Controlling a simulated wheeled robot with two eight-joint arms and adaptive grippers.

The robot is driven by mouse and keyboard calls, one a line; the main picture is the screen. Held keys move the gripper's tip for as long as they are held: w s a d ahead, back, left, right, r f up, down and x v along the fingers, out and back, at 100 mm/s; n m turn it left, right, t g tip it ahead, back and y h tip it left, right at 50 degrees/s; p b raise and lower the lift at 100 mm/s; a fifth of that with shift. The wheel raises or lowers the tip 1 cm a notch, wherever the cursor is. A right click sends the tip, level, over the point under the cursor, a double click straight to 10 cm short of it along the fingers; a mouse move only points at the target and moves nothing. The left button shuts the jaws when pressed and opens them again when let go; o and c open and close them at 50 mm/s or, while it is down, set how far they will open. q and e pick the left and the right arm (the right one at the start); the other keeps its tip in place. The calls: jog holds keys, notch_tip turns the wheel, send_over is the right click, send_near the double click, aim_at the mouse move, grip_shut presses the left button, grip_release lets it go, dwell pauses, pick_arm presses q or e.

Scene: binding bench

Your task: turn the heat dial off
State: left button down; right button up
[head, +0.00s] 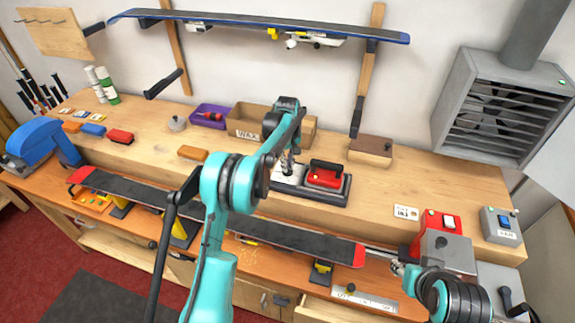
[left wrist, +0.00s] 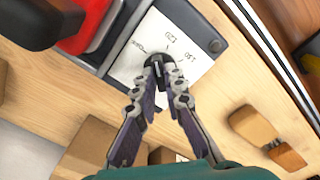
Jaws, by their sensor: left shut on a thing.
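The panel is on the left part of a dark grey base (head: 318,195), which also holds a red iron (head: 325,176). My left gripper (head: 288,168) is over the panel; in the left wrist view its fingertips (left wrist: 158,76) close around the dial, partly hiding it. Where the dial points cannot be made out. My right gripper (head: 398,268) is low at the right, beside a ski; its jaws are too small to read.
A dark ski (head: 300,238) with red ends lies clamped along the bench front. A WAX box (head: 250,122) stands behind my left arm, and a wooden block (head: 371,148) sits right of the iron.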

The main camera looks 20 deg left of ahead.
pick_arm(q)
jog(key=n, duration=0.5)
jog(key=shift+n, duration=0.3)
dwell(0.4)
jog(key=c, duration=1.6)
grip_release()
jog(key=shift+r, duration=0.15)
notch_tip(320, 180, up, 12)
